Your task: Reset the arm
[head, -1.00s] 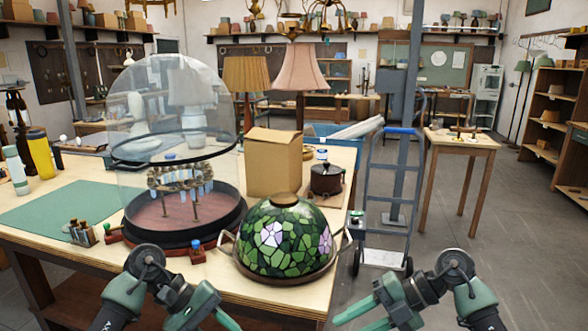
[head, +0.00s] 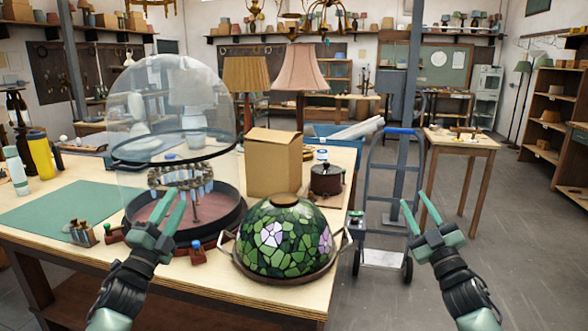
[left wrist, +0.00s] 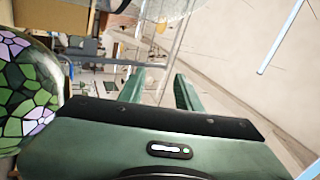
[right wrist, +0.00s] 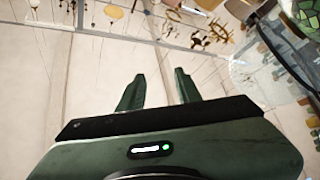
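My left gripper (head: 176,212) is raised in front of the workbench, its green fingers pointing up, parted and empty; they also show apart in the left wrist view (left wrist: 160,88). In the head view its fingers overlap the near rim of the glass dome's base. My right gripper (head: 417,213) is raised to the right of the bench, fingers up, parted and empty; it also shows in the right wrist view (right wrist: 158,90). A green stained-glass shade (head: 284,240) sits on the bench between the two grippers.
The glass dome (head: 172,105) stands open over a round dark base (head: 200,228) on the bench (head: 60,235). A cardboard box (head: 272,165) and a dark pot (head: 326,180) stand behind the shade. A blue hand truck (head: 393,190) stands beyond my right gripper.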

